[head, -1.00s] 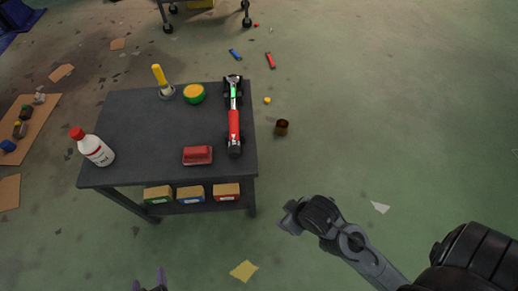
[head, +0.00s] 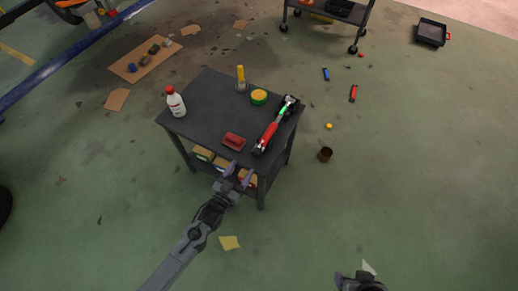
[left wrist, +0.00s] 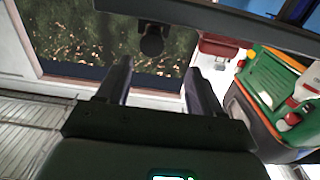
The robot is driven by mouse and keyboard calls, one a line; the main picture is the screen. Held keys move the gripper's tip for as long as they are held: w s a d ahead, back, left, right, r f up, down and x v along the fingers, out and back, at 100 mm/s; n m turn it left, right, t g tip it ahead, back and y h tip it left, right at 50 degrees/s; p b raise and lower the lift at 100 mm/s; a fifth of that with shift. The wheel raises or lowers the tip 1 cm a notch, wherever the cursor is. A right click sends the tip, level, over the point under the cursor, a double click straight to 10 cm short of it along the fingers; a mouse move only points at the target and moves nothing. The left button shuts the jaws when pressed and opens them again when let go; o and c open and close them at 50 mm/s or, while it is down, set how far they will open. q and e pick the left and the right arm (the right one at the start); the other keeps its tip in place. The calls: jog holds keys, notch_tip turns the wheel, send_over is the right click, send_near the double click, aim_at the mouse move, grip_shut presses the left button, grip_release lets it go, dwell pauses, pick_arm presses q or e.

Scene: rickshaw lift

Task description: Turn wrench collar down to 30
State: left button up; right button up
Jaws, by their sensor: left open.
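The torque wrench (head: 272,131), red with a bright green section and dark ends, lies along the right side of the dark cart top (head: 208,105). Its collar marking is too small to read. My left gripper (head: 238,174) is open and empty, in front of the cart's near edge and apart from the wrench. In the left wrist view my two dark fingers (left wrist: 160,68) stand apart with nothing between them. The end of my right arm (head: 358,283) shows at the bottom edge, away from the cart; its jaws are not clear.
On the cart are a white bottle with red cap (head: 175,102), a yellow-handled tool (head: 241,77), a green-yellow round tin (head: 259,97) and a red block (head: 234,141). Small boxes (head: 203,153) sit on the lower shelf.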

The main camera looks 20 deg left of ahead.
aim_at(255, 156)
pick_arm(q)
jog(key=w+d, duration=0.1)
jog(key=w+d+b, duration=0.1)
jog(key=w, duration=0.1)
jog(key=shift+w+d+f+b, duration=0.1)
jog(key=shift+d+f+b, duration=0.05)
jog(key=shift+f+b, duration=0.2)
jog(key=w+b, duration=0.1)
jog(key=w, duration=0.3)
jog(key=shift+w+r, duration=0.1)
jog(key=shift+r, duration=0.05)
jog(key=shift+w+d+b, duration=0.35)
jog(key=shift+w+b, duration=0.1)
jog(key=shift+w, duration=0.55)
pick_arm(e)
jog(key=f, duration=0.1)
jog(key=d+f, duration=0.1)
jog(key=f, duration=0.2)
jog(key=shift+s+d+f, duration=0.1)
jog(key=shift+s+d, duration=0.2)
jog(key=shift+s, duration=0.05)
pick_arm(q)
jog(key=shift+a, duration=0.1)
pick_arm(e)
jog(key=shift+a, duration=0.1)
pick_arm(q)
jog(key=c, duration=1)
jog(key=shift+c, duration=0.3)
